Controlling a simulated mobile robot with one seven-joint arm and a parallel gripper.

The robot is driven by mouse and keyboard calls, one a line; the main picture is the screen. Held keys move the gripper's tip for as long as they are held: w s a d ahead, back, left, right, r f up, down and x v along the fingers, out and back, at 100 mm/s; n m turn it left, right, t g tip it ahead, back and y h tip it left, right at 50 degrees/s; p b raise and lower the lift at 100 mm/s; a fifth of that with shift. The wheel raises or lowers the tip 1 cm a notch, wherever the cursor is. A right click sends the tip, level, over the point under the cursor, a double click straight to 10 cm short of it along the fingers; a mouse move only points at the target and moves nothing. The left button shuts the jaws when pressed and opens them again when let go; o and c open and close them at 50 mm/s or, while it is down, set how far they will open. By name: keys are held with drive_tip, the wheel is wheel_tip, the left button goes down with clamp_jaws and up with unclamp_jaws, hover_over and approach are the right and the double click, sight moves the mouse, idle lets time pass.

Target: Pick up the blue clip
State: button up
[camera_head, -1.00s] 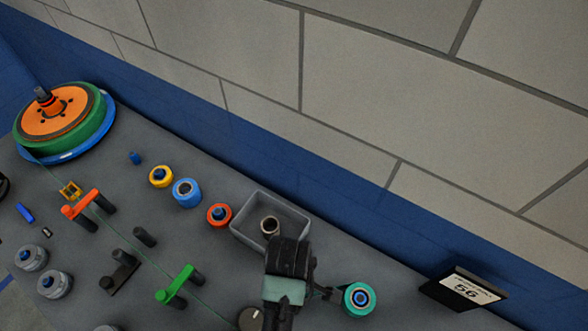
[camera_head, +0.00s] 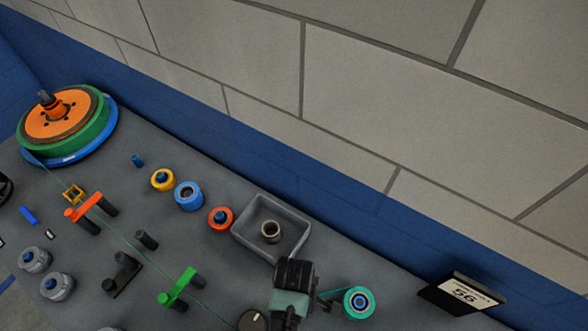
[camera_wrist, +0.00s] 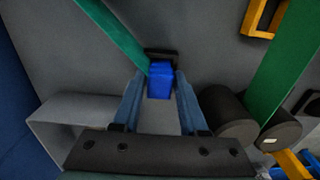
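The blue clip (camera_wrist: 160,82) shows in the wrist view as a small bright blue block in front of a dark piece, beside a green strip. My gripper (camera_wrist: 160,76) has its two blue-grey fingers apart, one on each side of the block; I see no clear contact. In the head view my gripper (camera_head: 292,290) is just below the grey tray, and its fingers and the block between them are hidden there. A small blue piece (camera_head: 28,215) lies at the far left of the panel in the head view.
The grey open tray (camera_head: 245,240) holds a metal ring (camera_head: 271,232). A teal roll (camera_head: 359,302) is right of my gripper. A green bracket (camera_head: 182,287) stands to the left. Orange, blue and yellow rollers line the back. A black sign (camera_head: 462,294) stands at right.

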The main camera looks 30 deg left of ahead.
clamp_jaws()
drive_tip(key=shift+r, duration=0.1)
wheel_tip(320, 180, up, 10)
drive_tip(key=shift+f+b, duration=0.1)
drive_tip(key=shift+b, duration=0.2)
idle(0.4)
drive_tip(key=shift+r+p, duration=0.5)
drive_tip(key=shift+p, duration=0.4)
drive_tip(key=shift+d, duration=0.1)
